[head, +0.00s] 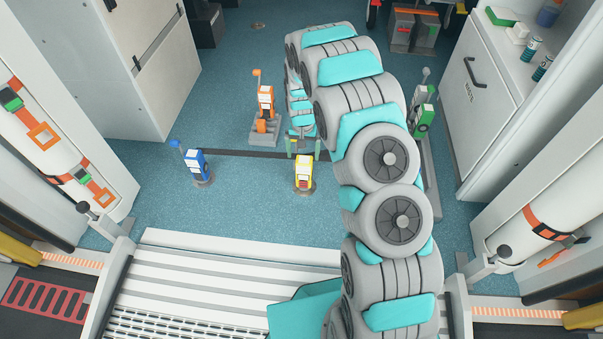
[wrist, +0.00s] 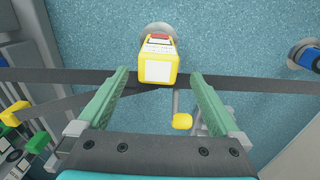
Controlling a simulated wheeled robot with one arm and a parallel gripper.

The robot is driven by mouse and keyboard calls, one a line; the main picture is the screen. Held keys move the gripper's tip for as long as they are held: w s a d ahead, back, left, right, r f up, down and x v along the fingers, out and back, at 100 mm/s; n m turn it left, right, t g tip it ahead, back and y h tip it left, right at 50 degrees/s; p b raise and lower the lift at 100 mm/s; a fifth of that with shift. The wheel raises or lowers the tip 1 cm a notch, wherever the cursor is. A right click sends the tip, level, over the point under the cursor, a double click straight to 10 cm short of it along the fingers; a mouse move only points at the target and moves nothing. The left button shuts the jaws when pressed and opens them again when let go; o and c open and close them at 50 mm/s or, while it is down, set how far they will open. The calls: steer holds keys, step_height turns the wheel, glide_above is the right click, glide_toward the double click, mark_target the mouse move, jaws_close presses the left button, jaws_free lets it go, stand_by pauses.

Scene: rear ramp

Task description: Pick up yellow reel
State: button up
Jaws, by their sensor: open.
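The yellow reel (head: 304,172) stands on a small round grey base on the blue floor, near the middle of the head view. In the wrist view the yellow reel (wrist: 158,58) shows from above, with a white label and a red part at its far end. My gripper (head: 303,150) is open and empty, just behind and above the reel in the head view. In the wrist view its two green fingers (wrist: 160,78) point towards the reel, one at each side of its near end. I cannot tell if either finger touches it.
A blue reel (head: 196,166) stands to the left and an orange one (head: 265,101) behind. A green one (head: 424,117) is at the right, beyond my arm. A dark strap (wrist: 50,76) crosses the floor by the yellow reel. Open floor lies between the blue and yellow reels.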

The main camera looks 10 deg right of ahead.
mark_target(304, 161)
steer(key=f, duration=0.6)
steer(key=shift+s+d, duration=0.15)
steer(key=shift+d, duration=0.05)
steer(key=shift+r, duration=0.1)
steer(key=shift+c, duration=0.2)
jaws_close()
stand_by(0.4)
